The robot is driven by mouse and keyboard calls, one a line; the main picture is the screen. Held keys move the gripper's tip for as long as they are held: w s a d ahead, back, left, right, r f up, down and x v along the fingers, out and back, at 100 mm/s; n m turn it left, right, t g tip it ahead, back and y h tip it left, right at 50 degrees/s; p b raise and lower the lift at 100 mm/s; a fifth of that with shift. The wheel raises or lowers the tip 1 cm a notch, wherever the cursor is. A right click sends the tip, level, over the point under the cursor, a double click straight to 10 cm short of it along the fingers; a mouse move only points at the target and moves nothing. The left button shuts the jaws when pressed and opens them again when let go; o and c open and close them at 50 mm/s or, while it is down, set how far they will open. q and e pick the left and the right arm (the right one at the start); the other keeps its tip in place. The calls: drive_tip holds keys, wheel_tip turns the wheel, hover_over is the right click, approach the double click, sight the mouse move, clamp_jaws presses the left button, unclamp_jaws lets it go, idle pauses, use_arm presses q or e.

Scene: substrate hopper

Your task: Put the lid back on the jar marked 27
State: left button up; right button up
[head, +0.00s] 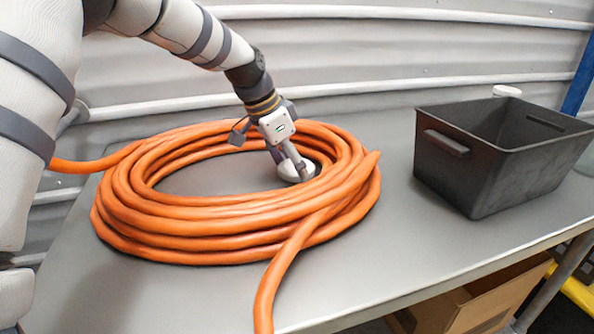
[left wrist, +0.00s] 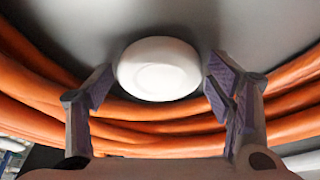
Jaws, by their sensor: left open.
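A white, round, lid-like piece (head: 287,173) lies inside the orange hose coil, near its right inner side. It shows more clearly in the left wrist view (left wrist: 158,68), as a smooth disc with a raised middle. My left gripper (head: 297,172) reaches down into the coil at this piece. In the left wrist view its two fingers (left wrist: 158,84) are spread, one on each side of the white piece, with gaps between. Another white round top (head: 507,91) shows behind the black bin; its lower part is hidden. No number 27 is readable. My right gripper is not in view.
The thick orange hose coil (head: 225,213) surrounds the left gripper's spot, and its loose end hangs over the front edge of the grey table (head: 420,245). A black bin (head: 490,170) stands at the right. Table between coil and bin is clear. A cardboard box (head: 480,305) is below.

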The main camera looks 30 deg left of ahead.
sight(292, 167)
use_arm(q)
drive_tip(key=c, duration=0.7)
drive_tip(key=shift+r, duration=0.1)
wheel_tip(292, 167, up, 10)
idle(0.4)
